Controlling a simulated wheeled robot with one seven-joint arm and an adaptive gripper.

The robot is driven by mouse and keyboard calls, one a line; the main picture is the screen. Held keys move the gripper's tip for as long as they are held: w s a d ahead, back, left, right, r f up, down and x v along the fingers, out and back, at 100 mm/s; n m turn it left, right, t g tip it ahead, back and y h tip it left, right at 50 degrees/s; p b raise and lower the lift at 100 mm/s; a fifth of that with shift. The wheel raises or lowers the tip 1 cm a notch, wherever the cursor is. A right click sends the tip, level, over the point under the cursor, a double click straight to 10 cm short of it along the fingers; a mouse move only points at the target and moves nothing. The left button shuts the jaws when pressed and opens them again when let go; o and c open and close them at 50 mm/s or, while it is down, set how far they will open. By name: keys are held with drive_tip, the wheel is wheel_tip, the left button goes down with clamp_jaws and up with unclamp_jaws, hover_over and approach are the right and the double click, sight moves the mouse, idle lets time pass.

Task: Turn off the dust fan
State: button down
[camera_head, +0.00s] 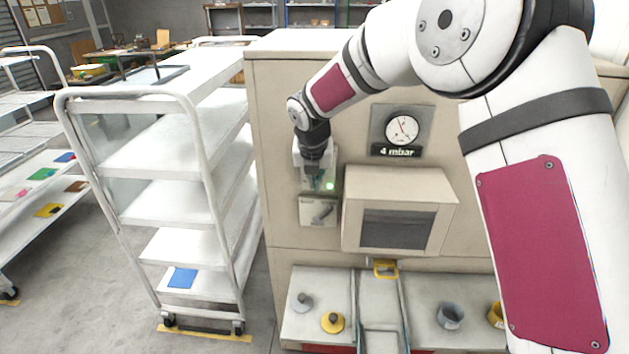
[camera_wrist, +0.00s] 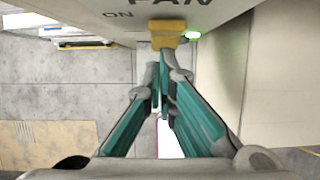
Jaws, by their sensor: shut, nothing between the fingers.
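The fan's switch panel is on the front of the beige cabinet (camera_head: 285,150); my gripper (camera_head: 317,182) partly hides it in the head view. In the wrist view, a yellow switch handle (camera_wrist: 168,35) sits under lettering that reads "FAN", part cut off, with "ON" to its left. A green light (camera_wrist: 194,35) glows beside the handle; it also shows in the head view (camera_head: 330,184). My gripper (camera_wrist: 160,70) is shut and empty, its fingertips at the handle's lower edge. I cannot tell whether they touch it.
A boxy hood (camera_head: 400,223) juts out just right of my gripper, below a gauge (camera_head: 402,130) marked "4 mbar". A small picture plate (camera_head: 318,212) is below the gripper. A white shelf cart (camera_head: 190,185) stands close at the left. Trays with parts are below.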

drive_tip(key=shift+w+f+t, duration=0.3)
drive_tip(key=shift+w+t, duration=0.05)
drive_tip(key=shift+t, duration=0.25)
drive_tip(key=shift+r, duration=0.1)
drive_tip(key=shift+r, duration=0.7)
